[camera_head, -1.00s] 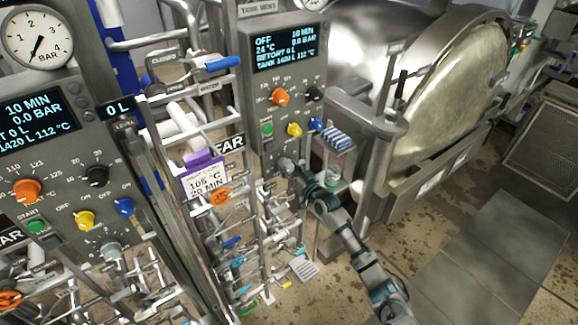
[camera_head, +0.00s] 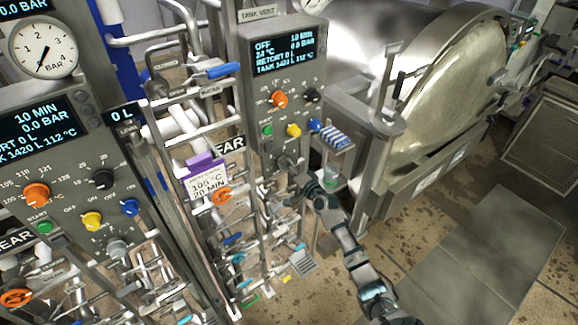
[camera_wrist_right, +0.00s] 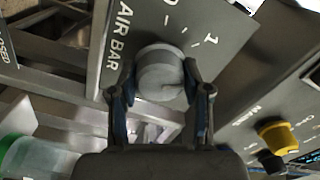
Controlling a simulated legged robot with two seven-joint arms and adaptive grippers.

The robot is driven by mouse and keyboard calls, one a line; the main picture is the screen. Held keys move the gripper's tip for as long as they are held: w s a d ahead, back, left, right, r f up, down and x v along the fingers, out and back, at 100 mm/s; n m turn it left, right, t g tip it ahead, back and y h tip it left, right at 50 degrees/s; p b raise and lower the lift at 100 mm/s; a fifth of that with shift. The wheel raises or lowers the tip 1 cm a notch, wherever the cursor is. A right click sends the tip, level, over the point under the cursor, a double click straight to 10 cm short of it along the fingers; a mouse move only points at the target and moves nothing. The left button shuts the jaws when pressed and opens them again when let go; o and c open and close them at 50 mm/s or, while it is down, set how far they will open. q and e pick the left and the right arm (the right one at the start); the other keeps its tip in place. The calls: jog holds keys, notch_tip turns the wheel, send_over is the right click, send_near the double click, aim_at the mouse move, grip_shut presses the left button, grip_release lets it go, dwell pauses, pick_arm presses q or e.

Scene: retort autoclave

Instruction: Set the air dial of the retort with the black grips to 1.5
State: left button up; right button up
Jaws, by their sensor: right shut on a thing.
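The grey air dial (camera_wrist_right: 160,73) fills the middle of the right wrist view, on a grey panel lettered "AIR BAR" with a printed 1 and tick marks. Fingers of my right gripper (camera_wrist_right: 160,92) stand on both sides of it, shut on it. The dial's pointer is hard to read. In the head view my right gripper (camera_head: 296,180) reaches the lower part of the middle panel (camera_head: 250,110), at this dial (camera_head: 286,162). The retort (camera_head: 440,95) behind has a black grip (camera_head: 399,84) on its door hardware. My left gripper is out of view.
Orange (camera_head: 278,99), yellow (camera_head: 293,130) and blue (camera_head: 314,125) knobs and a green button (camera_head: 267,130) sit just above on the same panel. A similar panel with its own grey dial (camera_head: 117,247) stands at left. Pipes and valves crowd below; floor at right is clear.

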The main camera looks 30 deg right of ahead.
jog(key=shift+a+f+m, duration=0.2)
jog(key=shift+f+m, duration=0.35)
jog(key=shift+m, duration=0.25)
jog(key=o, duration=1)
jog(key=shift+o, duration=0.8)
jog(key=shift+w+r+p, duration=0.15)
jog(key=shift+p, duration=0.15)
jog(key=shift+s+d+r+m, duration=0.1)
jog(key=shift+s+m, duration=0.2)
jog(key=s+d, duration=0.1)
jog(key=s, duration=1)
jog(key=shift+s, duration=0.15)
